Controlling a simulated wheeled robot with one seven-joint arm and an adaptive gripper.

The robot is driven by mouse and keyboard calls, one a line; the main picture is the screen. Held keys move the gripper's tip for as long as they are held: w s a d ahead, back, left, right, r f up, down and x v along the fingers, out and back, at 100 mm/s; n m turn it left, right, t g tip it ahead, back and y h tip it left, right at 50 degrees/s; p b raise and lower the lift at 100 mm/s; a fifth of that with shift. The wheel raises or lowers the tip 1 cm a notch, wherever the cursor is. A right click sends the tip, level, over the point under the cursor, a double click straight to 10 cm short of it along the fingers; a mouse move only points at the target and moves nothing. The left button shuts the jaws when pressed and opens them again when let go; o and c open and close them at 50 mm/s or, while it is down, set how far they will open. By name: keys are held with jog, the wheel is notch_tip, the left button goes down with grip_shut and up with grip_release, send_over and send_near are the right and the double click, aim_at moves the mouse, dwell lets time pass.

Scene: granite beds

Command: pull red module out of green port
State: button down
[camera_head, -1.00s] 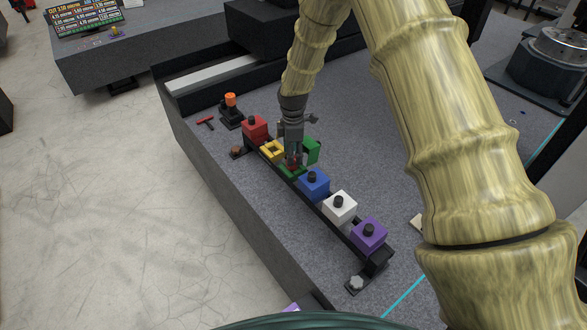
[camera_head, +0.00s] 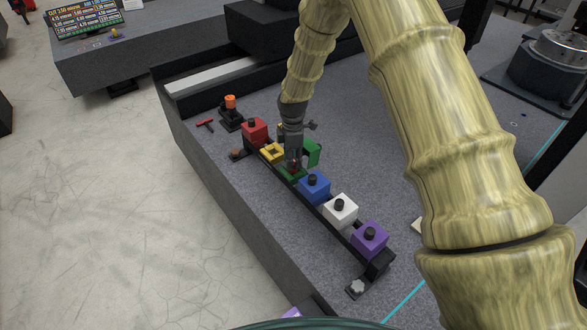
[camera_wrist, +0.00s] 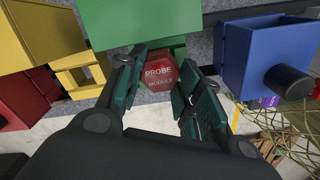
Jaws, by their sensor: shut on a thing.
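The red module (camera_wrist: 158,77), marked "PROBE MODULE", sits between the fingers of my gripper (camera_wrist: 160,88) in the wrist view. My gripper (camera_head: 294,165) is shut on it above the green port (camera_head: 291,174) in the head view. A green block (camera_head: 312,152) stands right beside the gripper, and a green face (camera_wrist: 135,22) fills the top of the wrist view. The module's lower end is hidden, so I cannot tell how deep it is in the port.
The row holds a red block (camera_head: 254,131), a yellow open frame (camera_head: 272,153), and blue (camera_head: 314,187), white (camera_head: 340,210) and purple (camera_head: 369,240) blocks with black knobs. A red T-shaped tool (camera_head: 205,124) lies at the left.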

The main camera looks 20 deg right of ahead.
jog(key=shift+r+p, duration=0.5)
jog(key=shift+r, duration=0.3)
